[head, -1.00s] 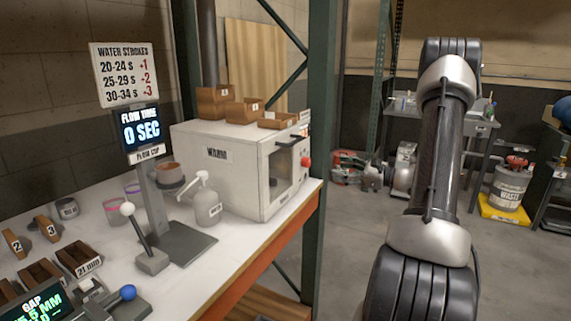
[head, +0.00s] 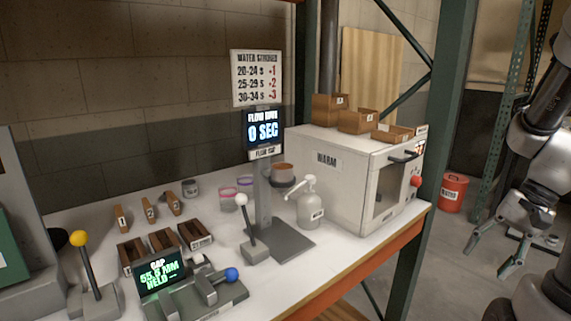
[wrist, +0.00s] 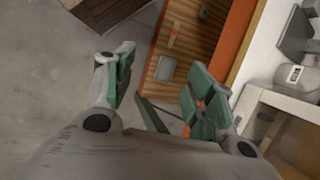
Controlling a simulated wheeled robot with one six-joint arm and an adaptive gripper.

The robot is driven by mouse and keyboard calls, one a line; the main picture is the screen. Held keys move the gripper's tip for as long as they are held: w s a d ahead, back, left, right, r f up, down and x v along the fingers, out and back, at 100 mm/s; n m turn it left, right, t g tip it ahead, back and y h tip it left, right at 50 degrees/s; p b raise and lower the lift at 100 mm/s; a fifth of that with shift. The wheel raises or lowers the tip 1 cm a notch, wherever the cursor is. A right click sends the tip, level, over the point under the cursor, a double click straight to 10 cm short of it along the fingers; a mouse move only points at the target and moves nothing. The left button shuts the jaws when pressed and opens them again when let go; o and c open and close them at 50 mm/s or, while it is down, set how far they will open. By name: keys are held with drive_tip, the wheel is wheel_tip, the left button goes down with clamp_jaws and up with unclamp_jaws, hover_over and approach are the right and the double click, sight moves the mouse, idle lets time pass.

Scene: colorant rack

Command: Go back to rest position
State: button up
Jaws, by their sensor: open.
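My gripper (head: 492,252) hangs at the right side of the head view, with its fingers spread and nothing between them. It is in the air over the floor, to the right of the workbench and apart from it. In the wrist view my gripper (wrist: 160,95) shows two green-padded fingers wide apart. Between and beyond them are the bench's orange edge (wrist: 249,37) and a lower wooden shelf (wrist: 185,50). My arm rises along the right edge of the head view, partly cut off.
The white bench (head: 335,252) holds a warming oven (head: 340,180), a flow cup stand (head: 265,200), a pump bottle (head: 310,208) and small wooden trays (head: 165,247). A green rack post (head: 430,150) stands at its right end. A red bin (head: 453,193) stands on the floor behind.

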drive_tip(key=s+a+r+n+t+h, duration=0.2)
drive_tip(key=a+r+n, duration=0.1)
drive_tip(key=r, duration=0.3)
drive_tip(key=s+a+r+n+t+h, duration=0.2)
drive_tip(key=a+r+n, duration=0.1)
drive_tip(key=r+n, duration=0.3)
drive_tip(key=shift+s+a+n+h, duration=0.2)
drive_tip(key=shift+s+n+h, duration=0.1)
drive_tip(key=shift+s+h, duration=0.1)
